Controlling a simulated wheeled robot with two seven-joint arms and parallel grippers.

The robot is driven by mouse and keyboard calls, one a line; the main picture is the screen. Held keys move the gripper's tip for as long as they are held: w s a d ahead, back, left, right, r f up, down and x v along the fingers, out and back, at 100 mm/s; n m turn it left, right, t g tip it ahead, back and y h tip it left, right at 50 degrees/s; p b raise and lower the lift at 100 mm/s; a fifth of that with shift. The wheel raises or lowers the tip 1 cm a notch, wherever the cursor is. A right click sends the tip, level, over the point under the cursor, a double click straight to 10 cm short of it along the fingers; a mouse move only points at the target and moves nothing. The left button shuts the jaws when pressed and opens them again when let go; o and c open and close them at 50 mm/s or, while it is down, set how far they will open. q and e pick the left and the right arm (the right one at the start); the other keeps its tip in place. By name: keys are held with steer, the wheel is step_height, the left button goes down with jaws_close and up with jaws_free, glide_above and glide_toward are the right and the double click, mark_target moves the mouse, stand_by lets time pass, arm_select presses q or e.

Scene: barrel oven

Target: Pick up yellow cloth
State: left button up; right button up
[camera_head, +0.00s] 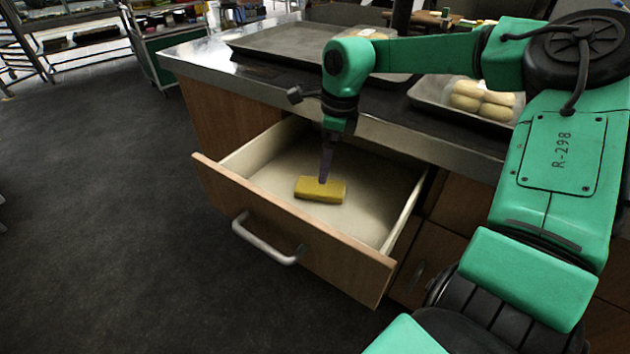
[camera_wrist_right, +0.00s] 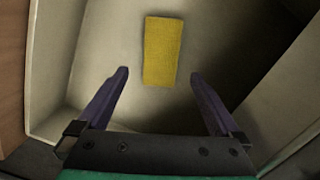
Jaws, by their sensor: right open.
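The yellow cloth (camera_head: 320,190) is a small folded block lying on the floor of the open drawer (camera_head: 262,175). In the right wrist view the cloth (camera_wrist_right: 160,50) lies upright in the picture, just beyond the fingertips and roughly centred between them. My right gripper (camera_head: 325,180) reaches down into the drawer above the cloth. In the right wrist view its two fingers (camera_wrist_right: 158,72) are spread apart, with nothing between them. The remaining height above the cloth is hard to judge. My left gripper does not show.
The drawer's wooden front with a metal handle (camera_head: 268,244) faces the open floor. Drawer walls surround the gripper. The metal counter edge (camera_head: 440,140) overhangs behind it. A tray of buns (camera_head: 482,100) and a large tray (camera_head: 285,42) sit on the counter. Dark floor (camera_head: 110,200) at left is clear.

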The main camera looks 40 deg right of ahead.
mark_target(320, 186)
steer(key=f, duration=0.2)
steer(key=w+f+b, duration=0.1)
steer(key=f, duration=0.4)
steer(key=shift+w+a+f, duration=0.15)
steer(key=shift+a+f, duration=0.15)
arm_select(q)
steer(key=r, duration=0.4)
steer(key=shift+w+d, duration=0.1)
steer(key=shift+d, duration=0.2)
arm_select(e)
steer(key=shift+r, duration=0.1)
steer(key=c, duration=1.2)
steer(key=shift+r, duration=0.15)
steer(key=shift+c, duration=0.2)
arm_select(q)
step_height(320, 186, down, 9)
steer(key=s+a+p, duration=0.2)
steer(key=p, duration=0.1)
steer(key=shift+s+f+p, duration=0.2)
steer(key=shift+p, duration=0.15)
arm_select(e)
step_height(320, 186, up, 20)
